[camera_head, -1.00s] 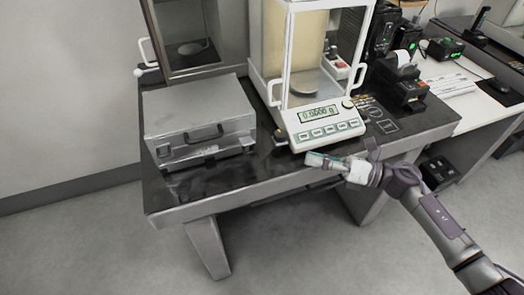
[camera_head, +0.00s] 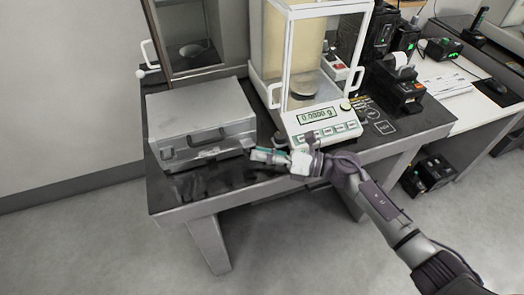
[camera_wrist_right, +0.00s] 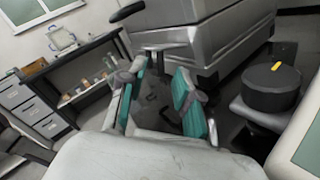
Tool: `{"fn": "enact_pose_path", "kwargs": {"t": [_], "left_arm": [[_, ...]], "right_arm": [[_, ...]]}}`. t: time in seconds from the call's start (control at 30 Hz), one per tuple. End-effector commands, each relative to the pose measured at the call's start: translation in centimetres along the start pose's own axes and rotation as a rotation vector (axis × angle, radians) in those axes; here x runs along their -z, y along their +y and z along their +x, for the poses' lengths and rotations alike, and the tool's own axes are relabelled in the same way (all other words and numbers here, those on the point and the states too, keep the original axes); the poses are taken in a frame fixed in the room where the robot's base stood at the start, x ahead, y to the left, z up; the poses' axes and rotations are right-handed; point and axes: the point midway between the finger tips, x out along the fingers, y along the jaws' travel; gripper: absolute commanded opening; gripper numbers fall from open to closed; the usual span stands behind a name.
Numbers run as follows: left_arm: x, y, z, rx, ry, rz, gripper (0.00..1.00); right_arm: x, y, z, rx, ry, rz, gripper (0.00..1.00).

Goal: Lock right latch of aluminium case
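The aluminium case (camera_head: 200,108) lies closed on the dark table, its front with the dark handle (camera_head: 207,137) facing me. In the right wrist view the case (camera_wrist_right: 225,40) fills the upper middle, and its handle (camera_wrist_right: 128,10) is at the top. A metal latch-like piece (camera_wrist_right: 163,46) shows at the case's lower edge; I cannot tell whether it is locked. My right gripper (camera_head: 256,155) is in front of the case's right front corner. In the wrist view its teal-padded fingers (camera_wrist_right: 162,80) are apart with nothing between them. My left gripper is not in view.
The balance (camera_head: 322,122) with its glass chamber stands close to the right of the case. A black round knob (camera_wrist_right: 271,88) with a yellow mark is right of the fingers. The table's front edge (camera_head: 235,197) runs below the gripper.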

Motion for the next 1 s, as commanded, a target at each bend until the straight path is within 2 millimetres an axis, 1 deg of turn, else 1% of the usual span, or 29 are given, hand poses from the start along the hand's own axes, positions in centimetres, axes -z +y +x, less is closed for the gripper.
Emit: {"fn": "enact_pose_path", "kwargs": {"t": [0.3, 0.37, 0.5, 0.77, 0.87, 1.0], "left_arm": [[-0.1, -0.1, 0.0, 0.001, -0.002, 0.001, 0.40], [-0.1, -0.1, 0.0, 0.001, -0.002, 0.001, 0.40], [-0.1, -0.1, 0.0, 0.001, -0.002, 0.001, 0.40], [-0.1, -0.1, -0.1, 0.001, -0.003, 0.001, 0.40], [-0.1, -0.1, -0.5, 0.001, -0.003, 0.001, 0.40], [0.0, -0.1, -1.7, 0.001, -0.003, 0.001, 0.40]], "right_arm": [[0.0, 0.0, 0.3, 0.001, 0.000, -0.001, 0.33], [0.0, 0.0, 0.2, 0.001, 0.000, -0.001, 0.23], [0.0, 0.0, 0.2, 0.001, 0.000, -0.001, 0.00], [-0.1, -0.1, 0.2, 0.004, 0.000, 0.002, 0.00], [-0.2, 0.1, 0.2, 0.009, 0.006, 0.012, 0.00], [-0.7, 0.3, 0.1, 0.025, 0.025, 0.048, 0.00]]}}
